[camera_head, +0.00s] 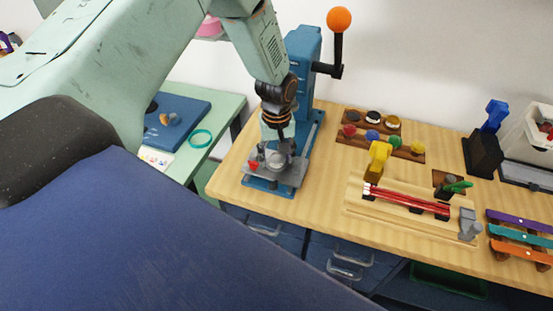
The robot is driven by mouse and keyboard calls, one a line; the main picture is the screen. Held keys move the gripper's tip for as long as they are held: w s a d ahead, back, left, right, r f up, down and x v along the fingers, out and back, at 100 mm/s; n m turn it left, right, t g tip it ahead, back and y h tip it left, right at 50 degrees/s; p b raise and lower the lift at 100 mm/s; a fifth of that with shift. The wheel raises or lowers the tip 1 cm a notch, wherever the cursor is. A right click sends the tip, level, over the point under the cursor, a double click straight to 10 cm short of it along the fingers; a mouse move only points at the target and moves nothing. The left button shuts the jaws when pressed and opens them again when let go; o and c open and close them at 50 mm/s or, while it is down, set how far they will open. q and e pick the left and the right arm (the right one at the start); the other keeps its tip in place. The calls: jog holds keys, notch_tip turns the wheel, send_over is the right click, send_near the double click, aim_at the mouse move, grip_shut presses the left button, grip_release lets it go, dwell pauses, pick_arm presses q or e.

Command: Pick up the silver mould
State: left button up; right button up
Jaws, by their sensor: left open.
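The silver mould (277,161) appears as a small round grey piece on the grey plate of the blue press (303,50). My left gripper (280,144) points down from above, right at the press. Its fingers are open close above or around the mould and partly hide it; I cannot tell whether they touch it. A small red piece (253,165) lies on the plate just left of the mould. My right gripper is not in view.
The press lever with its orange ball (339,19) rises just right of my left arm. On the wooden counter (320,205) stand a rack of coloured knobs (372,135), a board with red rods (408,201) and coloured strips (520,235). A green side table (225,107) is at left.

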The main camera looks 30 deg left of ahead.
aim_at(277, 159)
pick_arm(q)
jog(key=shift+s, duration=0.1)
jog(key=shift+c, duration=0.8)
jog(key=shift+d, duration=0.2)
jog(key=c, duration=0.4)
jog(key=shift+a, duration=0.2)
jog(key=c, duration=0.5)
jog(key=shift+d, duration=0.1)
jog(key=shift+w+r, duration=0.25)
jog(key=shift+r, duration=0.25)
notch_tip(277, 159, up, 17)
jog(key=shift+s+r, duration=0.1)
